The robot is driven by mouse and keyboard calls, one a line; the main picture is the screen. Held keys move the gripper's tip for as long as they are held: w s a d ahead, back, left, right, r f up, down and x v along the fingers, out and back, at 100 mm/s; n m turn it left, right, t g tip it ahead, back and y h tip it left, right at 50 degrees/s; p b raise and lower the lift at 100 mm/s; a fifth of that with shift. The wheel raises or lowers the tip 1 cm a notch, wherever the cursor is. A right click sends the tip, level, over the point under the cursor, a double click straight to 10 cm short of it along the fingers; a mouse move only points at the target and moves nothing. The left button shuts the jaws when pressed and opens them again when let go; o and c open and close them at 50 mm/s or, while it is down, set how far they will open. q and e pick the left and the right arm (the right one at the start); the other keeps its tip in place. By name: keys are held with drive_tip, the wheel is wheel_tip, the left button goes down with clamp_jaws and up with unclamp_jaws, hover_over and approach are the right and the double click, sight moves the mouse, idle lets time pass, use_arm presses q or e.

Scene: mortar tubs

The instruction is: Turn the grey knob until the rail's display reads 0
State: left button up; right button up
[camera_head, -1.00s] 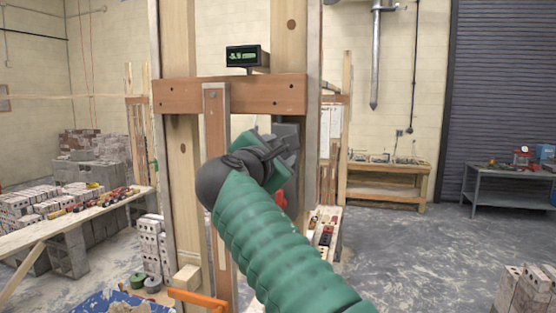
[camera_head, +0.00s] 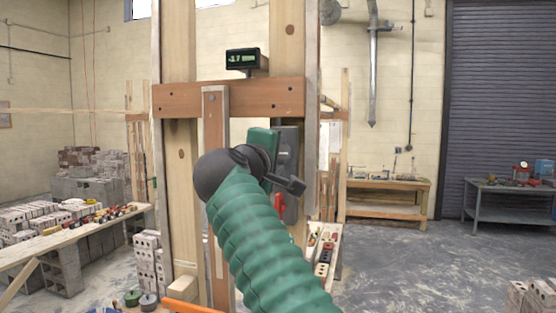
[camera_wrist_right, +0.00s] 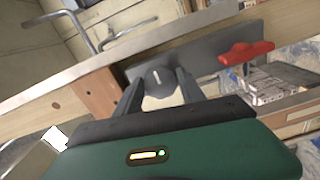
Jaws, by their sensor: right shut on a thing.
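The grey knob (camera_wrist_right: 158,76) sits on a grey plate and shows between the fingers of my right gripper (camera_wrist_right: 160,84) in the right wrist view. The fingers are shut on the knob, one on each side. In the head view my green right gripper (camera_head: 262,142) is at the grey plate (camera_head: 288,150), and the knob is hidden behind it. The rail's display (camera_head: 243,59) is a small black box with green digits above the wooden crossbar. It seems to read about -2.7. My left gripper is out of view.
A red lever (camera_wrist_right: 245,53) is on the grey plate beside the knob. It also shows below the gripper in the head view (camera_head: 279,206). The wooden crossbar (camera_head: 230,97) and upright posts stand close around my arm. A plank table with bricks (camera_head: 75,232) is at the left.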

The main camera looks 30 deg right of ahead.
drive_tip(key=m, duration=0.7)
drive_tip(key=m+b, duration=0.1)
drive_tip(key=m, duration=0.6)
drive_tip(key=m+b, duration=0.1)
drive_tip(key=m, duration=0.6)
drive_tip(key=shift+w+a+f, duration=0.2)
drive_tip(key=shift+w+f, duration=0.1)
drive_tip(key=shift+f, duration=0.05)
drive_tip(key=o, duration=1.1)
drive_tip(key=shift+o, duration=1.4)
drive_tip(key=shift+w+r, duration=0.1)
drive_tip(key=shift+w, duration=0.05)
